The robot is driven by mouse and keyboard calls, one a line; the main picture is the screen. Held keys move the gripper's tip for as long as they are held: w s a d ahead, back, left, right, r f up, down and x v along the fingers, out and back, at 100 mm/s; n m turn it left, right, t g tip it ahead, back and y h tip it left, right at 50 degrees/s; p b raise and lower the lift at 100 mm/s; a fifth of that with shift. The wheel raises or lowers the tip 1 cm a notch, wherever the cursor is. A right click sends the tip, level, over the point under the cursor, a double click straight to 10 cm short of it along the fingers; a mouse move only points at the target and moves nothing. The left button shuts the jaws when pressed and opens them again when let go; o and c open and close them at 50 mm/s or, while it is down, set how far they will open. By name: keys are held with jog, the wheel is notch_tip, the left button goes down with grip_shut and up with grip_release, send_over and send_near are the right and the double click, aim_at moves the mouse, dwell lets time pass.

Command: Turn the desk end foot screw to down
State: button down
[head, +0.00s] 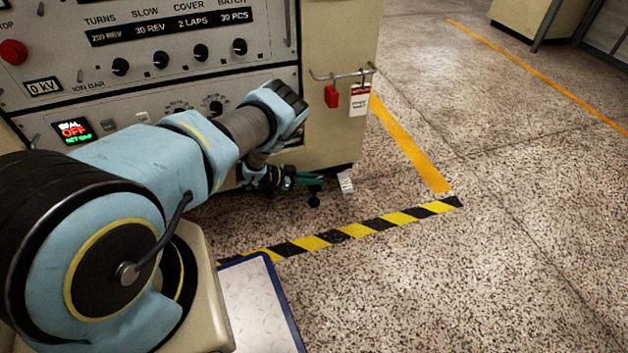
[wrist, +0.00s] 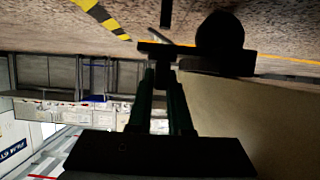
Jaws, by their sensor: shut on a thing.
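The foot screw (head: 314,198) is a small dark screw foot under the lower right corner of the cream cabinet, just above the floor. My gripper (head: 306,179) reaches in low at that corner, with its green fingers pointing right. In the wrist view, which looks upside down, the two fingers (wrist: 162,85) run up side by side to a dark flat part of the foot screw (wrist: 156,50). The gripper is shut on it. The scene there is dark, so the screw's thread and its exact turn cannot be told.
The cabinet (head: 335,125) carries a rail with a red padlock (head: 331,96) and a white tag (head: 360,99). A dark round part (wrist: 220,42) sits close beside the fingers. Yellow-black floor tape (head: 355,230) crosses in front. Floor to the right is clear.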

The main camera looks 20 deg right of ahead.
jog(key=shift+d+r, duration=0.1)
jog(key=shift+d, duration=0.05)
jog(key=c, duration=0.8)
grip_release()
jog(key=shift+c, duration=0.2)
jog(key=p+v, duration=0.3)
jog(key=v, duration=0.8)
